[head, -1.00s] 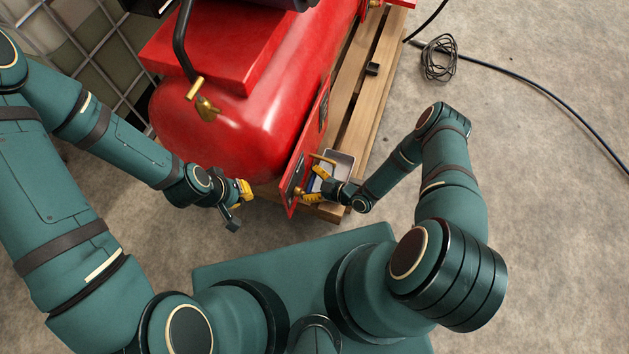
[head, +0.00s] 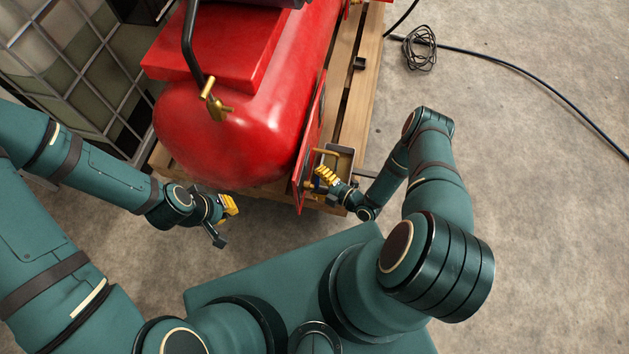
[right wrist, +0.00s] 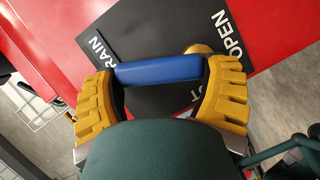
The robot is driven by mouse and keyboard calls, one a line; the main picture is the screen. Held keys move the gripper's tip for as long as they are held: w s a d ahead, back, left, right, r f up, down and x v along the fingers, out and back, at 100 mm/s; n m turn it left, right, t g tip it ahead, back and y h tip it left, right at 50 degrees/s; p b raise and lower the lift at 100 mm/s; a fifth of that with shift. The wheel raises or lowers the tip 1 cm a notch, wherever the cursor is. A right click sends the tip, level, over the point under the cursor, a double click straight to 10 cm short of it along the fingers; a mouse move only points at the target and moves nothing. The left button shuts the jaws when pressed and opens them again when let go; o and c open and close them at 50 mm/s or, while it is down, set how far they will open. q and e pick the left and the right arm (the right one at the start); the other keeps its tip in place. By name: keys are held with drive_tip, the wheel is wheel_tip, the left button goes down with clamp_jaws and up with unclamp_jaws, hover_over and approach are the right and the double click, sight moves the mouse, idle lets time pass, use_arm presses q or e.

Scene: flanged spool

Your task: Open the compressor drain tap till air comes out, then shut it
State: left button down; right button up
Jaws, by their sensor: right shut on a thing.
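The red compressor tank (head: 230,120) lies on a wooden pallet. The drain tap's blue handle (right wrist: 158,69) spans between the yellow fingers of my right gripper (head: 326,177) in the right wrist view. The gripper is shut on it. A brass part (right wrist: 197,49) shows just behind the handle. The black label plate (right wrist: 150,35) behind reads "RAIN" and "OPEN"; the rest of its lettering is partly covered. In the head view the handle is hidden by the fingers. My left gripper (head: 223,220) hangs apart from the tank's near end; its jaw opening is unclear.
A small open tray (head: 345,155) sits beside the tap on the pallet (head: 362,100). A brass valve (head: 214,108) and a black hose (head: 190,45) are on the tank. A coiled black cable (head: 420,50) lies on the floor.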

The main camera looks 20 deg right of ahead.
drive_tip(key=shift+s+a+n, duration=0.15)
drive_tip(key=shift+a+n, duration=0.1)
drive_tip(key=shift+n, duration=0.15)
drive_tip(key=shift+r, duration=0.1)
drive_tip(key=o, duration=1.2)
drive_tip(key=shift+c, duration=0.2)
drive_tip(key=shift+s+d, duration=0.1)
drive_tip(key=v, duration=1.1)
drive_tip(key=shift+s+d+f, duration=0.2)
drive_tip(key=shift+s+f, duration=0.05)
drive_tip(key=shift+s, duration=0.15)
